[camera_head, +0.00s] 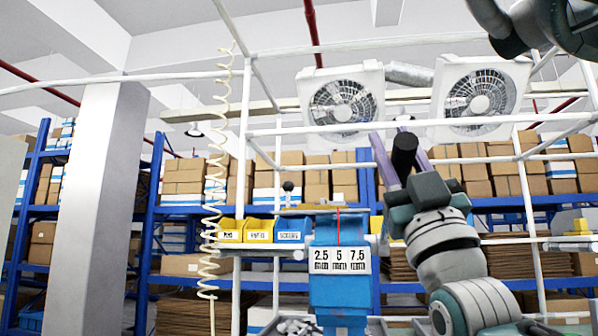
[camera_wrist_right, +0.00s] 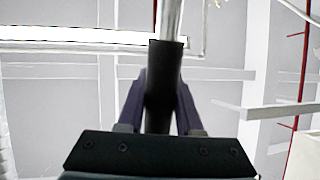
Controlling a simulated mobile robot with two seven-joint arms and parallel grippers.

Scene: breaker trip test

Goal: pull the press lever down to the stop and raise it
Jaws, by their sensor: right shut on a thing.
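The press (camera_head: 338,291) is a blue body in the lower middle of the head view, with a white scale plate (camera_head: 340,261) marked 2.5, 5 and 7.5 mm. A thin red line shows above the plate. The lever's black grip (camera_head: 404,152) is up to the right of the press. My right gripper (camera_head: 396,138) has its purple fingers shut around this grip. In the right wrist view the grip (camera_wrist_right: 160,98) sits between both fingers (camera_wrist_right: 162,84), and a bright metal rod (camera_wrist_right: 172,18) extends from it. The lever's joint with the press is hidden.
Yellow and blue bins (camera_head: 259,231) stand left of the press. A coiled cream hose (camera_head: 210,220) hangs at the left. White frame bars (camera_head: 390,125) and two fans (camera_head: 343,101) are behind the lever. Shelves with cartons fill the back.

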